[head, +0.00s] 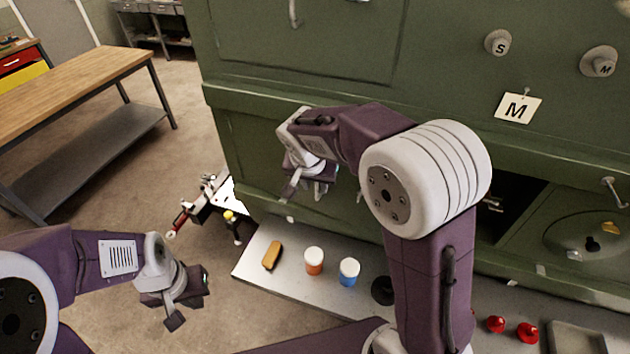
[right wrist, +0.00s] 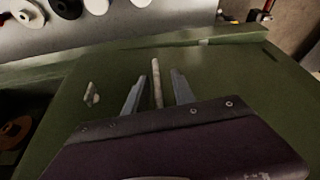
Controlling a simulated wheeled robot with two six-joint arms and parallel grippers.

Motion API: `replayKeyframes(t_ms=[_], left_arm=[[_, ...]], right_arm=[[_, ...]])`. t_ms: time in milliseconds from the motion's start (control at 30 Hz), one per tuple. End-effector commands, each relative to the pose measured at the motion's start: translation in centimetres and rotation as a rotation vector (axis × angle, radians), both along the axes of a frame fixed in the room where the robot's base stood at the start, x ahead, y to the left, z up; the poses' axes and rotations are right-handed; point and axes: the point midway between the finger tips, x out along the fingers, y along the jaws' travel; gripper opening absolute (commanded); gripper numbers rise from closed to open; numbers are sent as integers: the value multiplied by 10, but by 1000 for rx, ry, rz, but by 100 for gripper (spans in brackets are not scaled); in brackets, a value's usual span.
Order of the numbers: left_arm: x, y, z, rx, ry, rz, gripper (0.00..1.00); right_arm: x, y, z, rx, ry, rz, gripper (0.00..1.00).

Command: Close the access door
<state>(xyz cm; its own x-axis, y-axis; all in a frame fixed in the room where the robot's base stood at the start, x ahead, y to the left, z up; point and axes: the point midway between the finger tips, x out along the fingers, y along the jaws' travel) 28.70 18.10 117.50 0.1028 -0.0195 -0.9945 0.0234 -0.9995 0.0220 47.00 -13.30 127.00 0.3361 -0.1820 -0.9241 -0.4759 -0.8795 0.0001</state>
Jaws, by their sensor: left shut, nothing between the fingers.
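The green lower panel (head: 255,150), which looks like the access door, is partly hidden behind my right arm in the head view. It fills much of the right wrist view (right wrist: 240,75), with a pale rod-like handle (right wrist: 157,85) on it. My right gripper (right wrist: 158,88) is open, one finger on each side of this handle, with gaps showing. In the head view my right gripper (head: 318,188) is in front of the panel. A dark opening (head: 518,200) shows right of my arm. My left gripper (head: 176,312) is shut and empty, low at left, away from the panel.
A grey shelf (head: 250,268) below the panel carries a yellow-brown block (head: 272,255), an orange-and-white jar (head: 314,261), a blue-and-white jar (head: 349,271) and red items (head: 527,332). A wooden workbench (head: 80,85) stands at left.

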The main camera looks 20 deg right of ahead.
Motion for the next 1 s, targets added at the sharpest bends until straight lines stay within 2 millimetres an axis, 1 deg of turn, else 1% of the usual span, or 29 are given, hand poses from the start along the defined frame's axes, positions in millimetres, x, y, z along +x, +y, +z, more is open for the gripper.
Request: replayKeyframes(t_ms=[233, 267, 300, 333, 367, 1000], left_arm=[[0, 0, 0, 0, 0, -1, 0], [0, 0, 0, 0, 0, -1, 0], [0, 0, 0, 0, 0, -1, 0], [0, 0, 0, 0, 0, -1, 0], [0, 0, 0, 0, 0, -1, 0], [0, 0, 0, 0, 0, -1, 0]], right_arm=[[1, 0, -2, 1, 0, 0, 31], [1, 0, -2, 1, 0, 0, 25], [1, 0, -2, 1, 0, 0, 14], [1, 0, -2, 1, 0, 0, 6], [1, 0, -2, 1, 0, 0, 0], [1, 0, -1, 1, -2, 1, 0]])
